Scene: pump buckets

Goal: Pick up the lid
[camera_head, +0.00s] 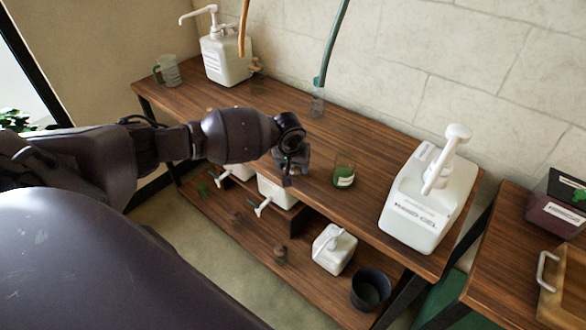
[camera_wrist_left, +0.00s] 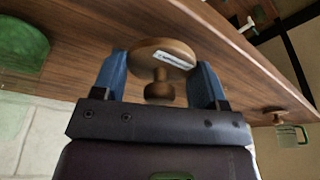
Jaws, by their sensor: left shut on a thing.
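The lid (camera_wrist_left: 150,57) is a round wooden disc with a knob and a white label. In the left wrist view it sits between the two blue fingers of my left gripper (camera_wrist_left: 160,78), which are closed on it. In the head view my left gripper (camera_head: 289,168) is over the front edge of the wooden table, left of a jar with green contents (camera_head: 344,171). The lid is hidden there by the gripper and arm. I cannot tell whether the lid is clear of the table. My right gripper is not in view.
A white pump bucket (camera_head: 428,200) stands at the table's right end and another (camera_head: 226,58) at the back left, near a glass mug (camera_head: 170,70). A lower shelf holds white containers and a dark pot (camera_head: 370,287). Another wooden lid (camera_wrist_left: 274,117) shows in the left wrist view.

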